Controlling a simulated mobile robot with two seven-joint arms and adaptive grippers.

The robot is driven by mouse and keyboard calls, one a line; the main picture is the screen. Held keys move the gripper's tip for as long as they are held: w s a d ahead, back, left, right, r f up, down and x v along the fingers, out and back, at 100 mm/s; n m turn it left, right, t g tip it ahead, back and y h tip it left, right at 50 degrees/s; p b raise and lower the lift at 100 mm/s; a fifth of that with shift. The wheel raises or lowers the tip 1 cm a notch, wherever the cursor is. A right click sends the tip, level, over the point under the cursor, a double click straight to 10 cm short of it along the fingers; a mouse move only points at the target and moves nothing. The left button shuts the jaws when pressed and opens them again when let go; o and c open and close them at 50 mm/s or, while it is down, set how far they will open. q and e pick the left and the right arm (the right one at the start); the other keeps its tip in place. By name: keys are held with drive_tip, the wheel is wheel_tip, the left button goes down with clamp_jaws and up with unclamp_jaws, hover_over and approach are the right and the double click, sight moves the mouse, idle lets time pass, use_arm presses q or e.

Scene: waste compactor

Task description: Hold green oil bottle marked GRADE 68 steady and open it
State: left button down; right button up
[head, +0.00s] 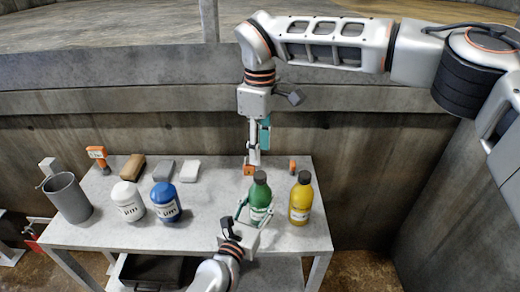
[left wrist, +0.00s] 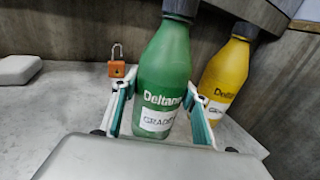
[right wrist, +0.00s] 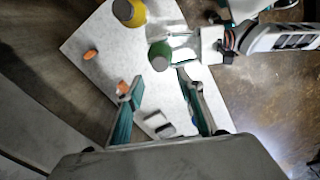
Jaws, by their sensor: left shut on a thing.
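The green oil bottle (head: 261,196) stands upright near the table's front with its dark cap (head: 260,177) on. In the left wrist view the green bottle (left wrist: 165,75) shows "Deltane" and a white label reading "GRADE"; the number is hidden by a finger. My left gripper (head: 256,213) is shut around the bottle's body, with one finger on each side. My right gripper (head: 254,163) points down behind the bottle, near the table's back edge. In the right wrist view my right gripper (right wrist: 163,95) has its fingers spread and empty, with the green bottle (right wrist: 160,56) beyond them.
A yellow bottle (head: 301,198) stands close to the right. White (head: 128,201) and blue (head: 165,202) jars and a grey bin (head: 68,198) stand left. An orange padlock (left wrist: 118,68) lies behind the bottle. Blocks (head: 163,171) lie at the back left. A wall rises behind the table.

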sight(260, 175)
drive_tip(key=shift+f, duration=3.95)
clamp_jaws()
